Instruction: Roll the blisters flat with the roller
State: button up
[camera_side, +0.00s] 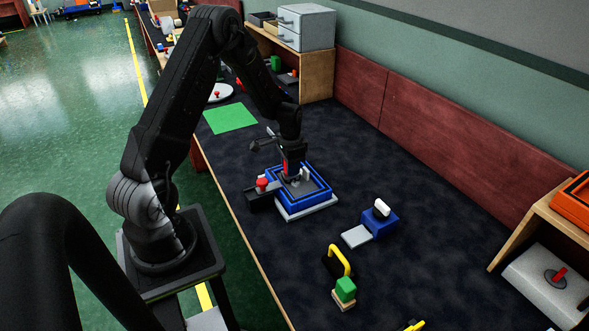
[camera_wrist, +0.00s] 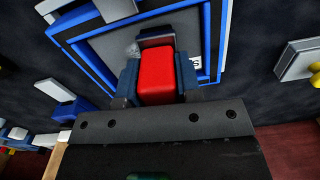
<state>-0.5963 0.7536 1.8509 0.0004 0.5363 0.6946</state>
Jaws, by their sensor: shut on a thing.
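My gripper (camera_side: 292,178) points down over a grey panel in a blue frame (camera_side: 322,201). In the wrist view my gripper (camera_wrist: 158,85) is shut on a red block (camera_wrist: 157,75), which looks like the roller's handle. The roller's lower part is mostly hidden, so I cannot tell whether it touches the panel. The blue frame also shows in the wrist view (camera_wrist: 207,30), around the grey panel (camera_wrist: 108,47). A small pale bump (camera_wrist: 132,49) shows on the panel beside the red block and may be a blister.
A black block with a red knob (camera_side: 262,184) stands beside the frame. A green sheet (camera_side: 230,118) lies beyond.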

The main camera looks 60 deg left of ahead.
jog(key=shift+d, duration=1.95)
notch_tip(320, 180, up, 8)
